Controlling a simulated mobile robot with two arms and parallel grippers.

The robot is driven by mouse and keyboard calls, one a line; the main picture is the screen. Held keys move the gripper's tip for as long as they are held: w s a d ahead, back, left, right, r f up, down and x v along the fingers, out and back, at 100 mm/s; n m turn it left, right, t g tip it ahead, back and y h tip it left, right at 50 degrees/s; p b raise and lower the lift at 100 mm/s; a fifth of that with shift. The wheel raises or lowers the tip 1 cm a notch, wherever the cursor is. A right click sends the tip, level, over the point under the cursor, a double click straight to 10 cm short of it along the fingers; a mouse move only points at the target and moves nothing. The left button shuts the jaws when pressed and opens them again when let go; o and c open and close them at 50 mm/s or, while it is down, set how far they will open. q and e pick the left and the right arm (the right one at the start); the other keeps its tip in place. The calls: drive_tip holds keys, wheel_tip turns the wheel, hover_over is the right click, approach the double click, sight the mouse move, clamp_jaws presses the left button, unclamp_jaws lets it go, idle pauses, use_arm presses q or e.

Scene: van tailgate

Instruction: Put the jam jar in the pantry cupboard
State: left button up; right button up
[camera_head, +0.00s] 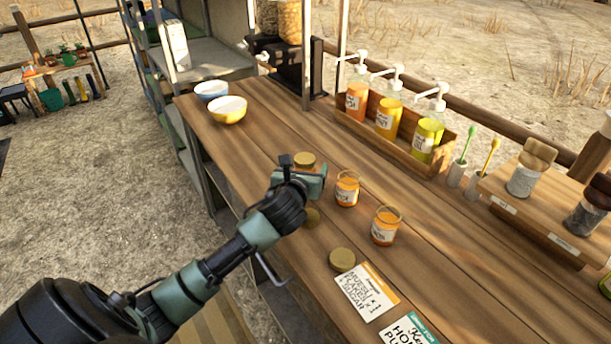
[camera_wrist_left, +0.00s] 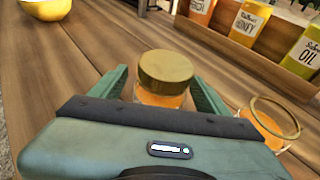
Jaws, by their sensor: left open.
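An orange jar with a gold lid (camera_wrist_left: 165,72) stands upright on the wooden counter; its lid also shows in the head view (camera_head: 304,158). My left gripper (camera_head: 312,178) is open, with one finger on each side of this jar in the left wrist view (camera_wrist_left: 166,88). I cannot tell whether the fingers touch it. In the head view the gripper hides most of the jar. Two open orange jars (camera_head: 347,190) (camera_head: 385,227) stand to its right, without lids. I cannot surely pick out the pantry cupboard. My right gripper is not in view.
Loose gold lids (camera_head: 342,260) (camera_head: 311,218) and a printed card (camera_head: 366,292) lie on the counter. Two bowls (camera_head: 228,109) stand at its far left end. A wooden rack (camera_head: 395,132) with pump bottles lines the back. Shelving (camera_head: 205,58) stands beyond the bowls.

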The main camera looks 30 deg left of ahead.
use_arm(q)
drive_tip(key=shift+x, duration=0.95)
drive_tip(key=shift+r, duration=0.1)
clamp_jaws()
wheel_tip(320, 180, up, 20)
drive_tip(key=p, duration=0.2)
drive_tip(key=shift+p, duration=0.35)
